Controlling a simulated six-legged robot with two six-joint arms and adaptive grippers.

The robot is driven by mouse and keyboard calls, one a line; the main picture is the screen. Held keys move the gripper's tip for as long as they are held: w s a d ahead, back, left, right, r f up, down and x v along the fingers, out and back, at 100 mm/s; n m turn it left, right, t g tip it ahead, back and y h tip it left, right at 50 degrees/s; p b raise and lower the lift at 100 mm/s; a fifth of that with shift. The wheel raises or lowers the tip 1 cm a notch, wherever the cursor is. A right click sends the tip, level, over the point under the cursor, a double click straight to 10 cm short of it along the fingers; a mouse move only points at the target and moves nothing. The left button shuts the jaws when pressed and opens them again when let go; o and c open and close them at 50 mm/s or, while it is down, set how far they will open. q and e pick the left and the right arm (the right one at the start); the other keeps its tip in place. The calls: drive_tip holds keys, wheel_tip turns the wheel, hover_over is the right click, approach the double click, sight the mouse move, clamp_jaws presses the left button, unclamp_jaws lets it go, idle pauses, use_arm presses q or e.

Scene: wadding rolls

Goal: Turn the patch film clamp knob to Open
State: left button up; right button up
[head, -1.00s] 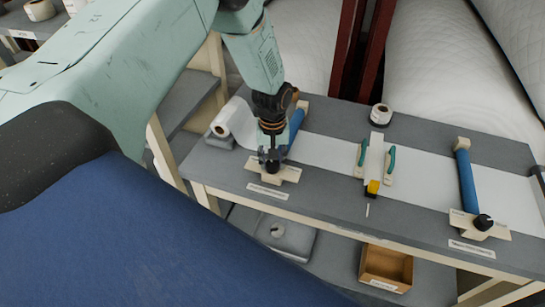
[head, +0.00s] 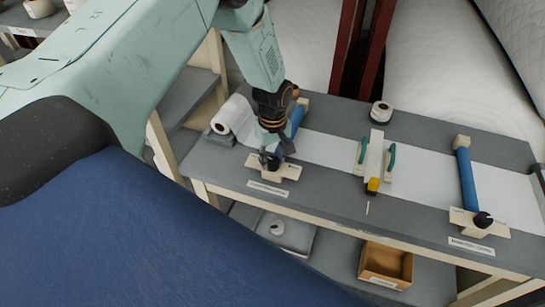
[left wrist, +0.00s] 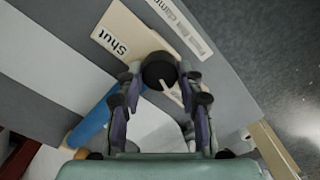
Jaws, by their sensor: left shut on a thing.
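The black clamp knob (left wrist: 158,70) sits on a cream plate (head: 286,173) at the front left of the grey table. My left gripper (head: 274,158) reaches down over it, and in the left wrist view its fingers are closed around the knob's sides. A label reading "Shut" (left wrist: 116,42) lies on the plate beside the knob. A thin pale mark shows at the knob's lower edge; where it points is unclear. I cannot read an "Open" label. The blue roller bar (head: 291,130) of this clamp runs back from the plate. My right gripper is not in view.
A second blue bar (head: 467,180) with a black knob (head: 483,219) is at the right.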

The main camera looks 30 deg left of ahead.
sight(272, 160)
use_arm(q)
drive_tip(key=shift+s+f, duration=0.25)
drive_tip(key=shift+s, duration=0.1)
drive_tip(key=o, duration=1.2)
drive_tip(key=shift+w+r, duration=0.15)
drive_tip(key=shift+w, duration=0.1)
drive_tip(key=shift+r, duration=0.15)
drive_tip(key=shift+w+r, duration=0.1)
drive_tip(key=shift+r, duration=0.25)
wheel_tip(272, 160, up, 11)
